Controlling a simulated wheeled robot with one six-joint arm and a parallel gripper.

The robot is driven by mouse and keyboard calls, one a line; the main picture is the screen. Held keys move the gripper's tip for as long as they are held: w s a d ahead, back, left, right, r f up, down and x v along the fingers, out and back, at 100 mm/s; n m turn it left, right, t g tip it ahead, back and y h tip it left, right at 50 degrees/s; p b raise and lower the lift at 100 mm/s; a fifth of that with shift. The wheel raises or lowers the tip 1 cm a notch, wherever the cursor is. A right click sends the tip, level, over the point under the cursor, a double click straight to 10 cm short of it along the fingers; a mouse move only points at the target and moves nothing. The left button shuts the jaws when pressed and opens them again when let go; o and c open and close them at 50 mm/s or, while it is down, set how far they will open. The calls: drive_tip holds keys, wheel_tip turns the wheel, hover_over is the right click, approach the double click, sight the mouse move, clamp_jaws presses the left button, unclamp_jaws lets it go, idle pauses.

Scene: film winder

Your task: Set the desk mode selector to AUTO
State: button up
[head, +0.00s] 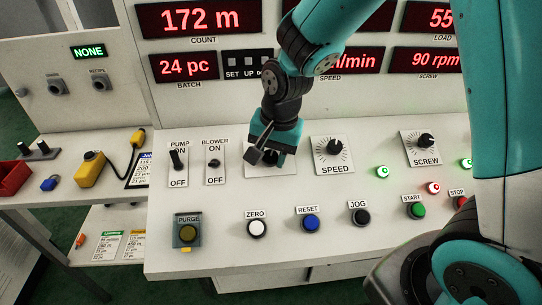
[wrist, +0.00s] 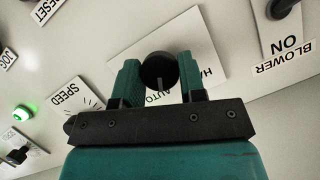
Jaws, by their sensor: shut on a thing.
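The mode selector is a black round knob (wrist: 158,69) on a white plate (wrist: 125,70) on the sloped desk. Part of the plate (head: 284,168) also shows in the head view, between the BLOWER switch and the SPEED dial. My gripper (wrist: 158,85) has its two teal fingers on either side of the knob, shut on it. In the wrist view, AUTO and part of HAND are readable on the plate; the fingers cover some of the lettering. A pale line shows on the knob's near side, towards AUTO. In the head view my gripper (head: 268,152) hides most of the selector.
The BLOWER switch (head: 214,163) and PUMP switch (head: 176,160) stand to the left. The SPEED dial (head: 334,147) is close on the right. Below are the ZERO button (head: 257,228) and RESET button (head: 310,222). Red displays (head: 187,19) stand behind.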

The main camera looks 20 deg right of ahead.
drive_tip(key=shift+m, duration=0.6)
drive_tip(key=o, duration=0.9)
drive_tip(key=s+r, duration=0.1)
drive_tip(key=r, duration=0.4)
drive_tip(key=s+d+r+b, duration=0.1)
drive_tip(key=r, duration=0.5)
drive_tip(key=d+r, duration=0.1)
drive_tip(key=r, duration=0.5)
drive_tip(key=shift+s+d+b, duration=0.25)
drive_tip(key=shift+s+b, duration=0.05)
drive_tip(key=shift+s, duration=0.1)
